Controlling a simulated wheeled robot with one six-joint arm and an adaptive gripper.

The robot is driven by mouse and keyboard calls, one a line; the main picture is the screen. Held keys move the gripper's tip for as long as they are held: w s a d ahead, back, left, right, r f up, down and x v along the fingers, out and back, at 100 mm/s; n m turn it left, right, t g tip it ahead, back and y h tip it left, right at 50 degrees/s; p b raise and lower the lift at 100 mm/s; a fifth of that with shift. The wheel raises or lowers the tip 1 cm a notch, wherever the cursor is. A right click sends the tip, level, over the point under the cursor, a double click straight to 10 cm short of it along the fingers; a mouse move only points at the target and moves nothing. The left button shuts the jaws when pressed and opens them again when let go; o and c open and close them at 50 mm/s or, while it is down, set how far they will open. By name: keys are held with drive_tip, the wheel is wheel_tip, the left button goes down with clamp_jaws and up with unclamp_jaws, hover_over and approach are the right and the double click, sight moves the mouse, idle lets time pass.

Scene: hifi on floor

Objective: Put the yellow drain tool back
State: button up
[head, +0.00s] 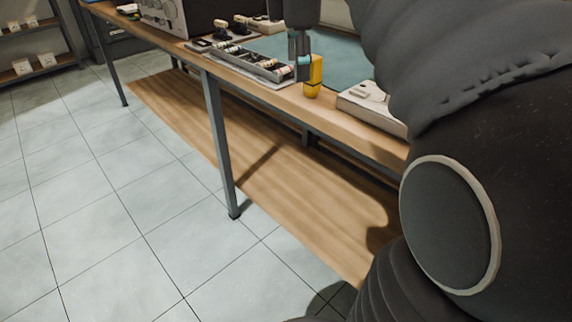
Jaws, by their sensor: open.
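A yellow upright object with a dark band near its base, which looks like the yellow drain tool (314,78), stands near the front edge of the wooden workbench (348,128). My gripper (299,68) points down just left of the yellow tool's upper part and overlaps it in the picture. The gripper is open. A small teal patch shows between the fingers and the tool; I cannot tell what it belongs to. Whether a finger touches the tool is too small to tell. A grey tray (232,58) holding several small cylindrical items lies left of the gripper.
A pale box-like device (372,104) lies right of the tool, partly behind my arm. A blue-green mat (345,60) covers the bench behind. A large metal-fronted instrument (165,14) stands at the far left. Below are a wooden lower shelf (270,180) and bench legs; the tiled floor at left is clear.

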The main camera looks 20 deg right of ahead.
drive_tip(key=s+a+f+m+t, duration=0.1)
drive_tip(key=s+a+f+m, duration=0.2)
drive_tip(key=s+f+m, duration=0.2)
drive_tip(key=s+a+f+m+t+y, duration=0.1)
drive_tip(key=s+a+f+m, duration=0.2)
drive_tip(key=f, duration=0.6)
drive_tip(key=s+a+f+m+t, duration=0.1)
drive_tip(key=s+a+f+m, duration=0.2)
drive_tip(key=s+f+m, duration=0.4)
